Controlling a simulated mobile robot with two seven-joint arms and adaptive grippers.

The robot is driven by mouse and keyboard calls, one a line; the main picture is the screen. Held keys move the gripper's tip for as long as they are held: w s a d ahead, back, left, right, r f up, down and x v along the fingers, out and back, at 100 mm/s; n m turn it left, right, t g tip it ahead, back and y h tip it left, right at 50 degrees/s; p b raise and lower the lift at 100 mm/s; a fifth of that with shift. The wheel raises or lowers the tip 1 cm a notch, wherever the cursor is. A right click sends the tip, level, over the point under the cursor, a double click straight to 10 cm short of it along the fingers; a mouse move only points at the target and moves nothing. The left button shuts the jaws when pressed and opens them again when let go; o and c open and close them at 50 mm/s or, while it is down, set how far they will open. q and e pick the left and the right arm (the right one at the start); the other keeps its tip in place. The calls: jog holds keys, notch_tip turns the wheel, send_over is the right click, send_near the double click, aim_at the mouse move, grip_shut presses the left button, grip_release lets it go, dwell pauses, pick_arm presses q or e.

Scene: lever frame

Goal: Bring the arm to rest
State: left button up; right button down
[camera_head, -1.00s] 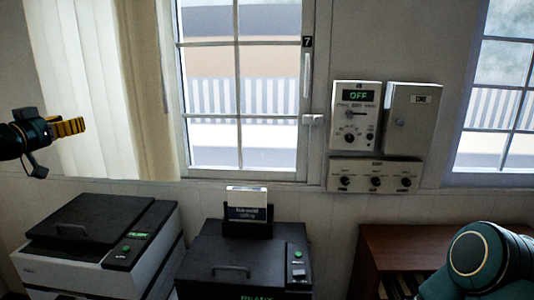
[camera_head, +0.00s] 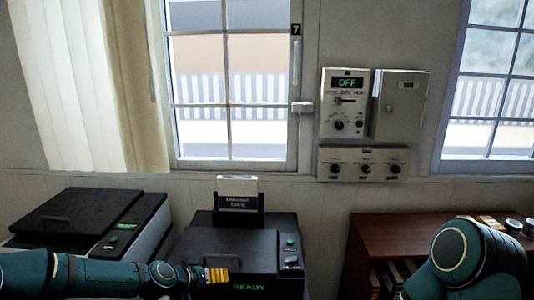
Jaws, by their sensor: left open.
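My left gripper (camera_head: 213,275) has yellow fingers and is open. It is in front of the middle machine, near its READY display, and I see nothing between its fingers. My left arm stretches in low from the left edge, in front of the left machine. Part of my right arm shows at the lower right; its gripper is outside the view. On the wall, a control panel (camera_head: 343,104) shows OFF in green. A closed grey box (camera_head: 399,104) hangs beside it, and a panel with three knobs (camera_head: 363,163) is below.
A black-lidded machine (camera_head: 77,215) stands at left. The middle machine (camera_head: 229,245) has a small sign (camera_head: 238,194) at its back. A brown bookcase (camera_head: 390,232) stands at right with small items on top. A window (camera_head: 229,80) and a pale curtain (camera_head: 80,80) are behind.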

pick_arm(q)
jog(key=s+d+f+g+b, duration=0.25)
jog(key=s+d+f, duration=0.35)
jog(key=s+f, duration=0.7)
jog(key=s+f+g+y, duration=0.1)
jog(key=s+f, duration=0.2)
jog(key=s, duration=0.4)
jog(key=s+a+f+n+g+y, duration=0.1)
jog(key=s+f+g, duration=0.1)
jog(key=s+f, duration=0.2)
jog(key=s, duration=0.2)
jog(key=shift+s+f+n+y, duration=0.3)
jog(key=shift+s+y, duration=0.1)
jog(key=shift+g, duration=0.25)
